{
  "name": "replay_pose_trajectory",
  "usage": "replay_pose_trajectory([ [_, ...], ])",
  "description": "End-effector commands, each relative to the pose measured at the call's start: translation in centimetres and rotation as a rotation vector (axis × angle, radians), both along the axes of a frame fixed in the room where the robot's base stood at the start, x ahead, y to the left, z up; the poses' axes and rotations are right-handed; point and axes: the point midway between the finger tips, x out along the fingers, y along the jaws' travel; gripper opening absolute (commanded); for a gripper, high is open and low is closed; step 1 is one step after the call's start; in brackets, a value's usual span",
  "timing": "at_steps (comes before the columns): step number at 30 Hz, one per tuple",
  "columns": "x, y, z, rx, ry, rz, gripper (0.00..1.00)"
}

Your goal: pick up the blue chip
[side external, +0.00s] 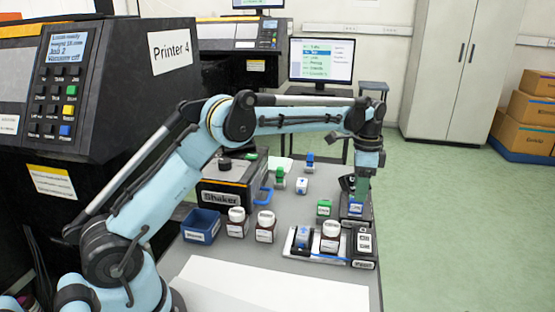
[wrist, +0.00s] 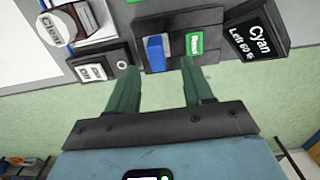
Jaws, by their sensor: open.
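A small blue chip (wrist: 154,47) sits upright in a black holder (wrist: 174,57), left of a green-labelled part (wrist: 194,43). My gripper (wrist: 158,66) is open and empty, with its two green fingers spread either side of the blue chip's line and the chip just beyond the tips. In the side external view, my gripper (side external: 361,196) hangs low over the dark holder at the bench's right edge. The blue chip is hard to make out there behind the fingers.
A black box labelled Cyan (wrist: 257,30) stands right of the holder. A white-capped Clear bottle (wrist: 56,29) is at the left. On the bench are a blue bin (side external: 201,226), a Shaker box (side external: 225,190) and brown bottles (side external: 265,227). Bare floor lies beyond the bench edge.

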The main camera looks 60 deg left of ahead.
Motion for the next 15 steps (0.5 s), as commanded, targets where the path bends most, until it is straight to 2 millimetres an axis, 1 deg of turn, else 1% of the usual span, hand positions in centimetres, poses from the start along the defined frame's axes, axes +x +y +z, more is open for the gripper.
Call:
replay_pose_trajectory([
  [9,-0.6,0.1,-3.9,0.0,0.0,0.0,0.51],
  [12,-0.6,0.1,-4.7,0.0,0.0,0.0,0.51],
  [15,-0.6,0.1,-4.9,0.0,0.0,0.0,0.51],
])
